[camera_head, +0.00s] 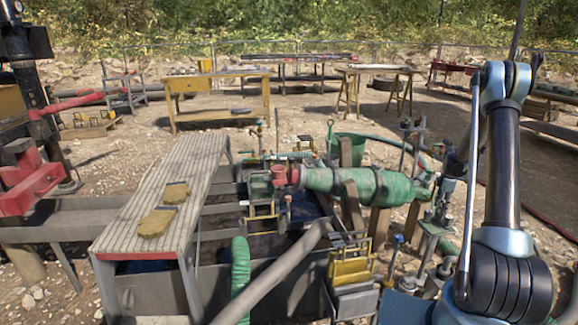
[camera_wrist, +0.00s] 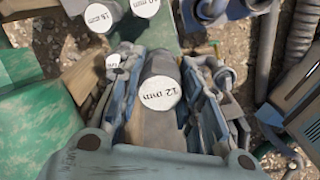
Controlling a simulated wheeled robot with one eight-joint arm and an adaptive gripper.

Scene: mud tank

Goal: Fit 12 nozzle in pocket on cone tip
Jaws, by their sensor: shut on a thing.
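The 12 nozzle (camera_wrist: 160,93) is a dark grey cylinder with a white end face marked "12 mm". It sits between the two fingers of my gripper (camera_wrist: 159,72) in the wrist view, and the gripper is shut on it. The green cone (camera_head: 340,183) lies on its side in the head view, narrowing to the right. A green surface (camera_wrist: 40,135), which looks like part of it, fills the lower left of the wrist view. The pocket on the cone tip cannot be made out. In the head view my gripper is lost among clutter near the tip.
Other nozzles with white marked ends (camera_wrist: 97,17) (camera_wrist: 146,8) stand beyond the fingers. A slatted bench (camera_head: 170,190) with two brushes stands left of the cone.

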